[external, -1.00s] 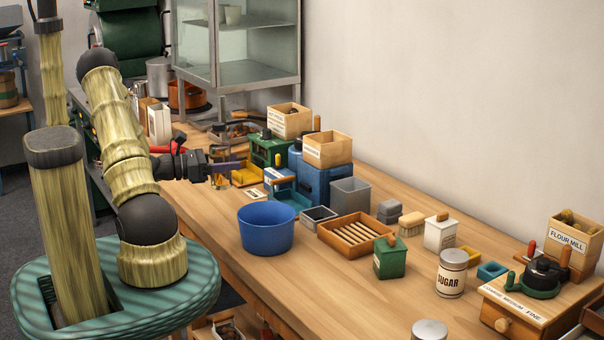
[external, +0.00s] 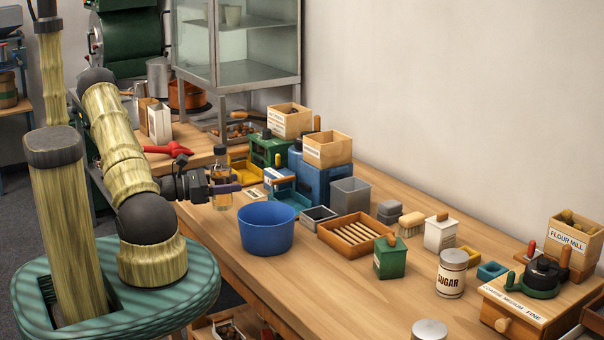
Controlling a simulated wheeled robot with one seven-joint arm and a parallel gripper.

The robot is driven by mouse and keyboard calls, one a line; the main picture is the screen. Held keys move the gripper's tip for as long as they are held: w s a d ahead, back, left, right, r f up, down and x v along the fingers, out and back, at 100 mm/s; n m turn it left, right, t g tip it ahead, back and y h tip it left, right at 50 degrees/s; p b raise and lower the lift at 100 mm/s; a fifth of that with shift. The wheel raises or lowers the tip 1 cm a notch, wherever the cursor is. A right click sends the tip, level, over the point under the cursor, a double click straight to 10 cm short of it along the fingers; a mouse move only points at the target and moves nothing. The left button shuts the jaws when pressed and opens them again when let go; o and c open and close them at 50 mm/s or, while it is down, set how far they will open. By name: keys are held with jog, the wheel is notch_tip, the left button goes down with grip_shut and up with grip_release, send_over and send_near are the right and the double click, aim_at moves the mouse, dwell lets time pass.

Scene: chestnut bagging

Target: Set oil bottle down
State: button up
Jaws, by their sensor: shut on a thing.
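The oil bottle (external: 222,168) is a clear bottle with amber contents and a dark cap. It stands upright at the left edge area of the wooden bench, left of and behind the blue bowl.
The blue bowl (external: 267,228) stands close by at the front right of the bottle. A yellow tray (external: 245,172) and a small white label card (external: 256,194) lie to the right. A red-handled tool (external: 168,150) lies behind.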

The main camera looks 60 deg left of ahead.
aim_at(229, 198)
jog(key=shift+f, duration=2.05)
jog(key=shift+f, duration=0.1)
jog(key=o, duration=1.1)
jog(key=shift+o, duration=0.2)
jog(key=b+v, duration=0.2)
jog(key=v, duration=1)
